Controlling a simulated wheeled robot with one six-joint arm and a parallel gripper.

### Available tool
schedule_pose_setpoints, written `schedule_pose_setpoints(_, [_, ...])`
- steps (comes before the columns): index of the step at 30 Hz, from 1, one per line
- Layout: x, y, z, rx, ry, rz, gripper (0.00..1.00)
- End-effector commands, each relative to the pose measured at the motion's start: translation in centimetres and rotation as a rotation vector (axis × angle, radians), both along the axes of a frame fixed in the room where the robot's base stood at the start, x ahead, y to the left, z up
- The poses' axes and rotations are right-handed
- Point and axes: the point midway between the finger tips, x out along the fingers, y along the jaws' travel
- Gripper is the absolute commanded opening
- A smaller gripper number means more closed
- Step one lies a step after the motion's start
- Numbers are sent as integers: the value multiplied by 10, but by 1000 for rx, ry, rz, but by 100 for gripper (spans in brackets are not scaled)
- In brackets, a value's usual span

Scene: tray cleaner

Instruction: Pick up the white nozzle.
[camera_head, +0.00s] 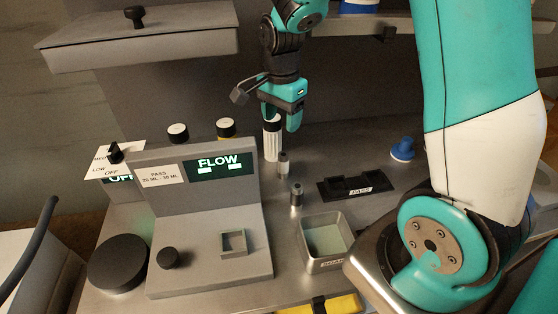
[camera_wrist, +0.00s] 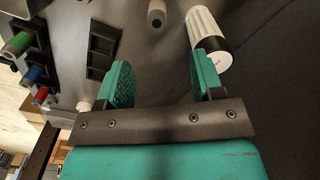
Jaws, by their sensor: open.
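In the wrist view the white nozzle (camera_wrist: 205,27) shows a dark band and a white end. My gripper (camera_head: 283,117) is above it, pointing down, open and empty. In the wrist view my gripper (camera_wrist: 165,68) has its teal fingers wide apart. The nozzle lines up with the right finger there and lies beyond its tip, not centred between the fingers. Whether finger and nozzle touch is unclear.
Two small grey cylinders (camera_head: 283,164) (camera_head: 297,194) stand near the nozzle. Black-and-white (camera_head: 178,133) and yellow-banded (camera_head: 226,129) capped items stand to its left. The control box (camera_head: 210,235) and square metal tray (camera_head: 327,245) are in front. A black holder (camera_head: 355,189) lies right.

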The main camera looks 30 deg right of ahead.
Motion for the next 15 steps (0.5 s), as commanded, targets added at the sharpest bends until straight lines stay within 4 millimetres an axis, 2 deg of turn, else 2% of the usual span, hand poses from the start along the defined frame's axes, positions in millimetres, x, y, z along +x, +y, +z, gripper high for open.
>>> schedule_pose_setpoints(3, [-2,-2,-29,1,8,-1,61])
schedule_pose_setpoints(9, [-2,-1,-67,1,4,1,61])
schedule_pose_setpoints(15, [-1,0,-83,1,0,4,61])
